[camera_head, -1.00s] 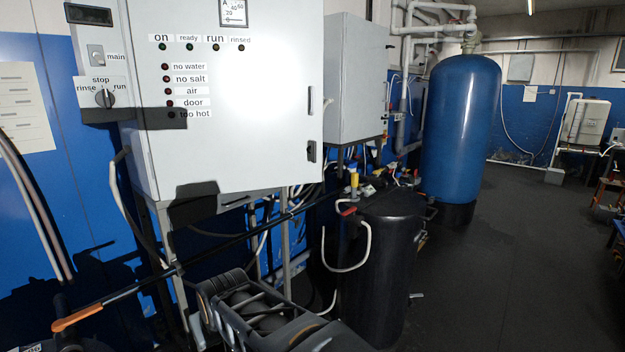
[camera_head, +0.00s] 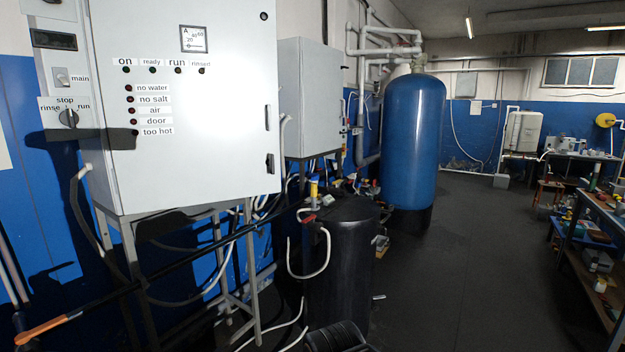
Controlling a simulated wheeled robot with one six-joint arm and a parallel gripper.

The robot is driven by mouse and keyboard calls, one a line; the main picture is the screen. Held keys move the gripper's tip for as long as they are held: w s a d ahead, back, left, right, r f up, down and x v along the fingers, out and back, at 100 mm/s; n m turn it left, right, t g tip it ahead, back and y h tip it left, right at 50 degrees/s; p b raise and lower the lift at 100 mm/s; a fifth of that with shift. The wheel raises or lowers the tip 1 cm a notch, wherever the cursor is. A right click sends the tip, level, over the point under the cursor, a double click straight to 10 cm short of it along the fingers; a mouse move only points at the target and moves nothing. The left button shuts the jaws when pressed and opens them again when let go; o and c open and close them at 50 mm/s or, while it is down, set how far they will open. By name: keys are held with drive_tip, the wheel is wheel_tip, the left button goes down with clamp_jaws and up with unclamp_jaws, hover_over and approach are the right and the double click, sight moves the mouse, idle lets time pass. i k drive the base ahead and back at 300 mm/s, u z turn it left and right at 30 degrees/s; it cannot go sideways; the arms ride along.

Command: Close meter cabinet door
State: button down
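A large light-grey cabinet (camera_head: 205,120) fills the left of the view. Its front carries an ammeter dial, labels "on", "ready", "run", "rinsed" and a column of red lamps with labels. A dark handle (camera_head: 270,163) sits at its right edge; this front looks flush with the box. A second grey cabinet (camera_head: 310,95) stands behind it, its front also seeming shut. I cannot tell which one is the meter cabinet. A dark ribbed part of my arm (camera_head: 338,338) shows at the bottom edge. My gripper is not visible.
A black tank (camera_head: 342,260) with hoses stands right of the cabinet stand, and a tall blue tank (camera_head: 412,140) behind it. Shelves (camera_head: 600,245) with clutter line the right. The dark floor (camera_head: 460,270) between is clear. An orange-tipped pole (camera_head: 40,332) is at lower left.

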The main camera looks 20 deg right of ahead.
sight(186, 92)
drive_tip(key=z, duration=0.2)
drive_tip(key=i, duration=1.25)
drive_tip(key=u, duration=0.95)
